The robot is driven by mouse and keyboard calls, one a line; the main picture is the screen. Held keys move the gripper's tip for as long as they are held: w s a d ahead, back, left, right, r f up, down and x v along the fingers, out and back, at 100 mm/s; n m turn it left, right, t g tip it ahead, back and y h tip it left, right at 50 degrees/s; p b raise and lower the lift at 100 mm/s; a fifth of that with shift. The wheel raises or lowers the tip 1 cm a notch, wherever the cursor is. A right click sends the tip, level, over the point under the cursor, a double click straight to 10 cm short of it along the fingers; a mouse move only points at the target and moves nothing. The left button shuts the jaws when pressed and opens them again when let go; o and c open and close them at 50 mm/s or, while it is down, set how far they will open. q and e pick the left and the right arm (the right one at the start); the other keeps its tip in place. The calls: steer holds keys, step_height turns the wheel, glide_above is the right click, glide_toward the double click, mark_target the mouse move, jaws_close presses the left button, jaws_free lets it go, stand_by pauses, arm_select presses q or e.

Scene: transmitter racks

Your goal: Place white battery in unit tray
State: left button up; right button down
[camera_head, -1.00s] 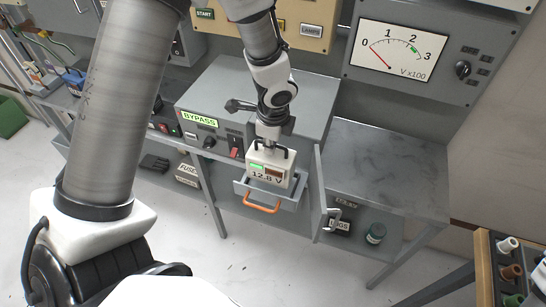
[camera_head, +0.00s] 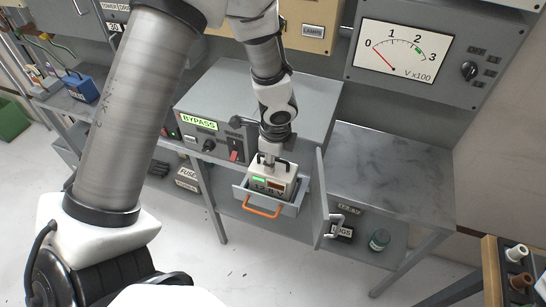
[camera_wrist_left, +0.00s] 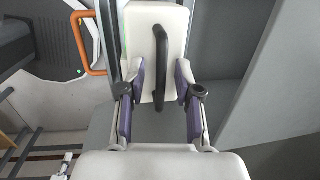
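The white battery (camera_head: 271,184), with a green-lit display and a 12.8 V label, sits upright in the open unit tray (camera_head: 240,191), a grey drawer with an orange handle (camera_head: 262,210). The tray front hides the battery's lower edge. My left gripper (camera_head: 272,158) is just above the battery, pointing down. In the left wrist view, the left gripper (camera_wrist_left: 160,98) is open, its fingers spread on either side of the battery's black handle (camera_wrist_left: 161,60), with gaps beside it. The white battery top (camera_wrist_left: 143,22) shows behind the handle. My right gripper is not in view.
The grey BYPASS unit (camera_head: 220,115) stands behind the tray. An open grey door (camera_head: 319,198) with a handle stands close to the tray's right side. A bare metal bench (camera_head: 385,170) lies to the right, with a teal jar (camera_head: 379,240) on the shelf below.

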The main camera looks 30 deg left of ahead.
mark_target(275, 173)
arm_select(q)
steer(key=shift+r, duration=0.2)
step_height(275, 173, up, 12)
steer(key=s+d+p, duration=0.1)
steer(key=p, duration=0.4)
steer(key=shift+d+f, duration=0.2)
steer(key=shift+d, duration=0.05)
steer(key=shift+s, duration=0.1)
